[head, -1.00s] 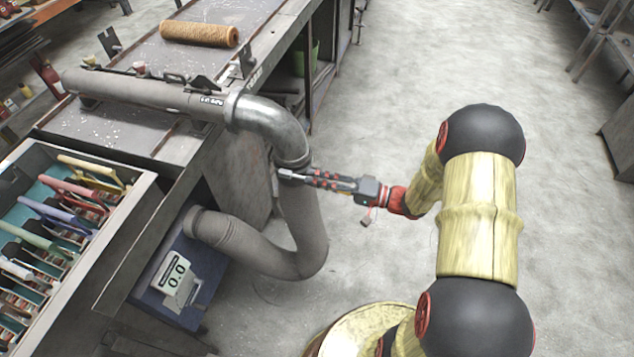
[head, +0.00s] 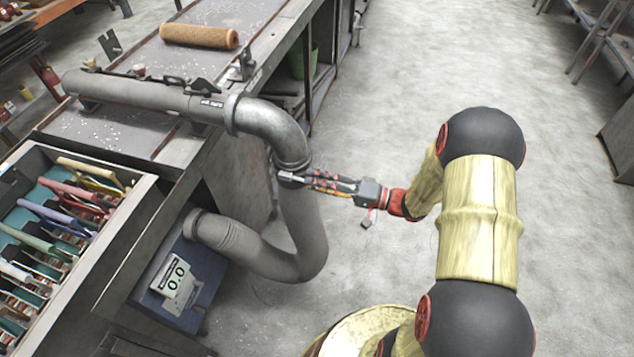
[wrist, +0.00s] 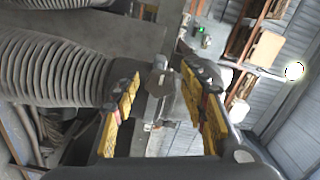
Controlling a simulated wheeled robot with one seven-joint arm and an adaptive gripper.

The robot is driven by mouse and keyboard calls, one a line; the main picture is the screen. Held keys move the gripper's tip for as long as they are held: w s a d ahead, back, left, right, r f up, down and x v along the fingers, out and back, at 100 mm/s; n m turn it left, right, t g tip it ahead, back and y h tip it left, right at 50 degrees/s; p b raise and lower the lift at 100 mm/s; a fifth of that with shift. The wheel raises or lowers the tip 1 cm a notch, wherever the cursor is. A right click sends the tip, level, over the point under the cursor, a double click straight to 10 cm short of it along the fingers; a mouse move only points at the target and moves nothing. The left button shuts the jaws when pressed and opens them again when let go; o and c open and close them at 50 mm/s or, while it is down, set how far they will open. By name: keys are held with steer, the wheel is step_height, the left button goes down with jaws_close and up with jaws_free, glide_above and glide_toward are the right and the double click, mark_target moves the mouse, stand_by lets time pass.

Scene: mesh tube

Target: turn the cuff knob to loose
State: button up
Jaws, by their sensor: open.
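The cuff (head: 284,165) is a dark band around the joint where the metal elbow (head: 272,128) meets the grey flexible hose (head: 304,225). In the wrist view a small grey knob (wrist: 160,82) stands between my fingers. In the head view the knob is hidden by my gripper (head: 290,177), which reaches the cuff from the right. My gripper also shows in the wrist view (wrist: 158,92), with yellow finger pads apart on both sides of the knob. I cannot tell whether a finger touches it. The knob's setting is not readable.
The bench (head: 140,140) carries a grey pipe (head: 140,90) and a brown roll (head: 199,35). A tool drawer (head: 95,225) is at the left. Open floor (head: 400,60) lies to the right.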

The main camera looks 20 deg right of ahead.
steer(key=v, duration=1.2)
stand_by(0.3)
